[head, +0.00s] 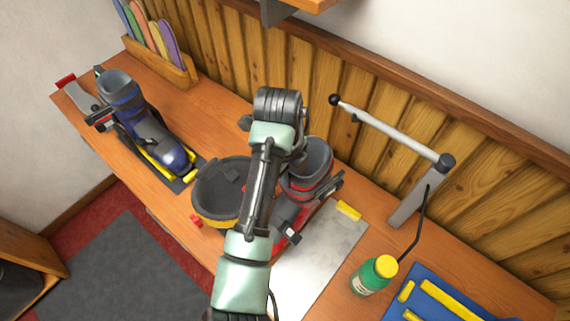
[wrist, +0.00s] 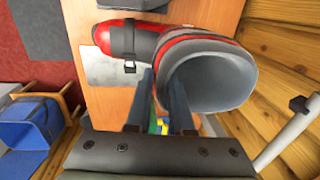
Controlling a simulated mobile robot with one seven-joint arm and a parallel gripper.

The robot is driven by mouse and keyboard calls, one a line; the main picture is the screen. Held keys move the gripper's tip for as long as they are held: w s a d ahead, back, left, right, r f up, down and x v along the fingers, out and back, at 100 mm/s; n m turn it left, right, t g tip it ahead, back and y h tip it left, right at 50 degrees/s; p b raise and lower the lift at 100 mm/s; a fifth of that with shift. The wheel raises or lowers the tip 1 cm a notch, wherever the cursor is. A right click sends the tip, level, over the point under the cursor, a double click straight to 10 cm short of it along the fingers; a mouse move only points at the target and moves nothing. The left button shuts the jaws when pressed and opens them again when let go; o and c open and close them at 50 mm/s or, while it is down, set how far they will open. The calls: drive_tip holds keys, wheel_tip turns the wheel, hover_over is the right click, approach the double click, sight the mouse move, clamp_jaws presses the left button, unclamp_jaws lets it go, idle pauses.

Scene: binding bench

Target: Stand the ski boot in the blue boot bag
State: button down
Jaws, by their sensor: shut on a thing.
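The ski boot, red and dark grey with a pale grey open cuff, is at the middle of the bench in the head view (head: 312,158), partly behind my arm. In the wrist view the boot (wrist: 225,82) shows its cuff opening to the right and its red toe part to the left. My gripper (wrist: 158,78) is shut on the boot's cuff edge. In the head view my arm mostly hides the fingers. A blue bag (wrist: 22,128) in a wooden frame stands low at the left of the wrist view. I cannot tell whether the boot touches the bench.
A blue boot (head: 150,135) stands in a binding at the left. A dark round tub (head: 212,187) is left of my arm. A metal plate (head: 325,255), green bottle (head: 373,277), blue mat (head: 430,300) and grey clamp arm (head: 395,132) lie right. Wood panelling (head: 240,60) bounds the back.

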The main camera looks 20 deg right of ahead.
sight(289, 191)
drive_tip(key=shift+f+p, duration=0.55)
drive_tip(key=shift+f, duration=1.25)
drive_tip(key=shift+f, duration=0.15)
drive_tip(key=c, duration=0.8)
unclamp_jaws()
drive_tip(key=shift+s, duration=0.1)
wheel_tip(289, 191, up, 12)
drive_tip(key=a+b, duration=0.1)
drive_tip(key=shift+s+a, duration=0.15)
drive_tip(key=shift+s, duration=0.25)
